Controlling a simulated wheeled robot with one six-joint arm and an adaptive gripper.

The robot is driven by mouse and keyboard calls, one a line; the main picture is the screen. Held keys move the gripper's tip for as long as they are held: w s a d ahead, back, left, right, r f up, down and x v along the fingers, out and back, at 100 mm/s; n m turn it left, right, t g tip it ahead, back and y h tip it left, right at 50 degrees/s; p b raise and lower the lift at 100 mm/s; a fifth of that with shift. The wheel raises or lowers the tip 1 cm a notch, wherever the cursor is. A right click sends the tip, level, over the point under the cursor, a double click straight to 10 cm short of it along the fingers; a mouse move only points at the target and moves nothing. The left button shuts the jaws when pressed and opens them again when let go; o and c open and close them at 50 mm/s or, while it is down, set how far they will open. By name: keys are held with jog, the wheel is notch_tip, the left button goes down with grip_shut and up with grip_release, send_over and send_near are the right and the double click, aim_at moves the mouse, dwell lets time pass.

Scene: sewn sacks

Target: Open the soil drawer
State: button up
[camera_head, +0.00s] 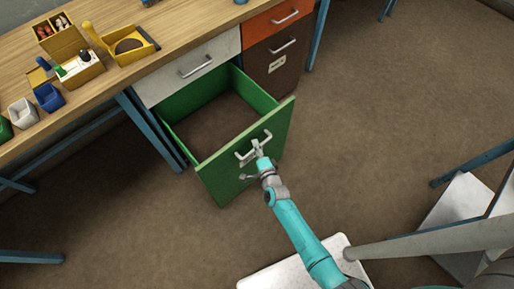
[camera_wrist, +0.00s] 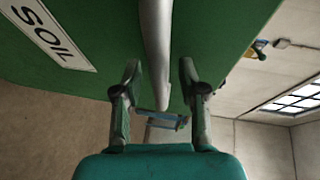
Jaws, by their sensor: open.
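The soil drawer (camera_head: 246,157) is green and stands well out from the bench, with its inside and brown bottom in view in the head view. Its front also fills the top of the wrist view (camera_wrist: 225,30), with a white label reading SOIL (camera_wrist: 45,28). The grey bar handle (camera_head: 254,147) is on the drawer front; in the wrist view it (camera_wrist: 157,50) runs down between the fingers. My gripper (camera_head: 259,151) is at the handle. In the wrist view my gripper (camera_wrist: 160,85) is open, one finger on each side of the handle, with gaps visible.
A white drawer (camera_head: 188,68) is shut above the green one. An orange drawer (camera_head: 278,20) and a brown drawer (camera_head: 279,55) are shut to the right. The wooden bench top (camera_head: 140,75) holds yellow boxes and small bins.

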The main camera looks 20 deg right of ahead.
jog(key=s+a+r, duration=0.1)
jog(key=s+r, duration=0.1)
jog(key=s, duration=0.9)
jog(key=shift+s, duration=0.4)
